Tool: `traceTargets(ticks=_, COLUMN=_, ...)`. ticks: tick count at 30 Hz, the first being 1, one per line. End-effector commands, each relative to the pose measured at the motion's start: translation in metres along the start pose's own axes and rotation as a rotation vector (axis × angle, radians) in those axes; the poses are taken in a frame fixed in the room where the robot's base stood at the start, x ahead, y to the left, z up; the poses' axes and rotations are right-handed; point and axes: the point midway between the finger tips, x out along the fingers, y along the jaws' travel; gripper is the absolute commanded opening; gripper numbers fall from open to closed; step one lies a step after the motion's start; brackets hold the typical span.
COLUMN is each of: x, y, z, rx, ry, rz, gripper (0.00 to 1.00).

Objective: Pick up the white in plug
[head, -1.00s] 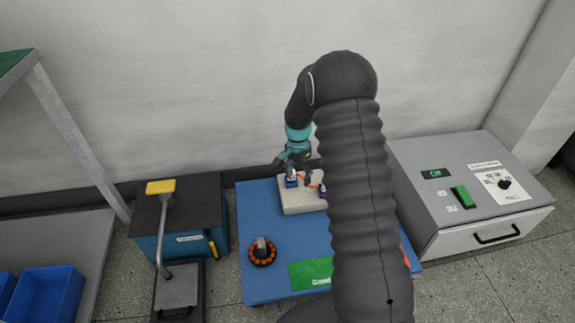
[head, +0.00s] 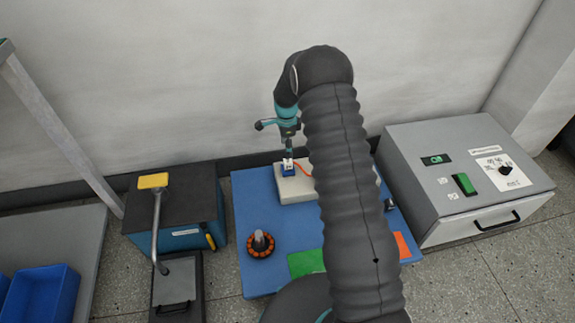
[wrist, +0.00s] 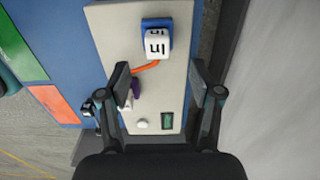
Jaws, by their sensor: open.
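The white In plug (wrist: 157,47) shows in the wrist view with "In" on its face. It is at a blue socket (wrist: 157,23) near the top of a pale box; whether it is seated there is unclear. In the head view, the white plug (head: 288,161) is small, above the blue socket (head: 290,171). My gripper (wrist: 160,74) is open, its two fingers apart on either side of the box in the wrist view, with the plug centred beyond the tips. In the head view my gripper (head: 288,148) is just above the plug. Nothing is between the fingers.
The pale box (wrist: 181,50) carries an orange cable (wrist: 145,68), a purple part (wrist: 135,88) and a green display (wrist: 167,120). A grey control box (head: 425,165) stands right; a wall is behind.

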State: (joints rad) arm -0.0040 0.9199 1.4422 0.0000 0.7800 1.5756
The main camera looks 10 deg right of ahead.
Motion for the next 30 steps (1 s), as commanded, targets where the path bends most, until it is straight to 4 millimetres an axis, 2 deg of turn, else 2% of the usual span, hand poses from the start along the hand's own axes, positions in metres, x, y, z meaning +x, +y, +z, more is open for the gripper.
traceTargets(ticks=3, x=0.021, y=0.001, z=-0.001, rx=0.000, ry=0.000, rz=0.002, gripper=0.65)
traceTargets(ticks=7, x=0.034, y=0.001, z=-0.001, rx=0.000, ry=0.000, rz=0.001, gripper=0.65)
traceTargets(ticks=14, x=0.044, y=0.001, z=-0.002, rx=0.000, ry=0.000, rz=0.000, gripper=0.65)
traceTargets(ticks=24, x=0.086, y=0.004, z=-0.004, rx=-0.001, ry=0.000, rz=0.001, gripper=0.65)
traceTargets(ticks=30, x=0.090, y=0.003, z=-0.004, rx=-0.001, ry=0.000, rz=-0.001, gripper=0.65)
